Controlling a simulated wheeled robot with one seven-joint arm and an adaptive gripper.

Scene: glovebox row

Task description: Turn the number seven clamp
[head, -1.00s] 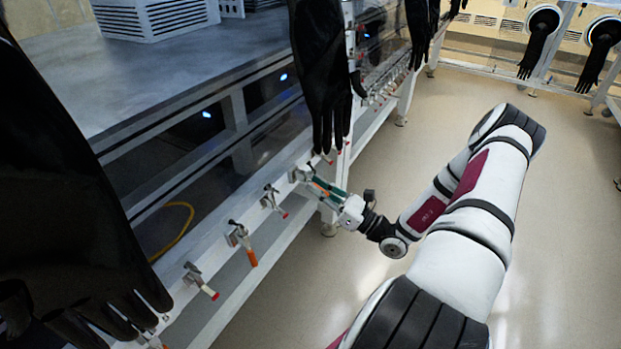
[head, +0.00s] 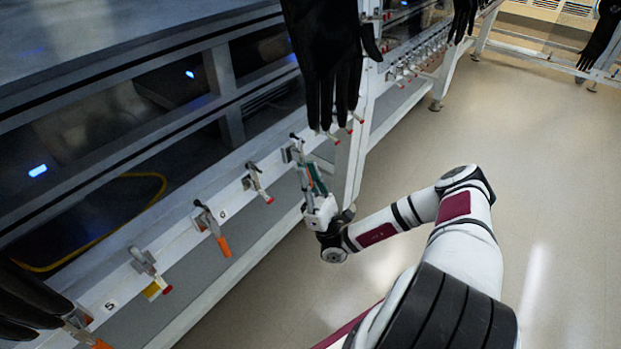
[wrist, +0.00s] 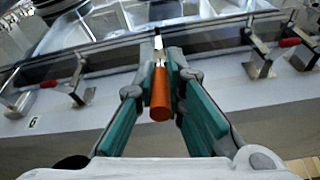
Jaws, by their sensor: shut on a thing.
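My gripper (head: 308,178) is at the rail of clamps, below the hanging black glove, reaching up from the lower right. In the wrist view its two teal fingers (wrist: 161,75) are shut around the orange handle (wrist: 160,102) of a clamp. The handle points back toward my palm. That clamp's metal base (head: 290,152) sits on the white rail, partly hidden by my fingers in the head view. No number shows beside the held clamp. A plate marked 6 (wrist: 35,122) is to its left, with another clamp (wrist: 76,88) between them.
More clamps line the rail, including one with an orange handle (head: 221,246) and one with a red tip (head: 258,182). A black glove (head: 328,60) hangs just above my gripper. A white frame leg (head: 350,165) stands close right. The floor (head: 500,130) at right is open.

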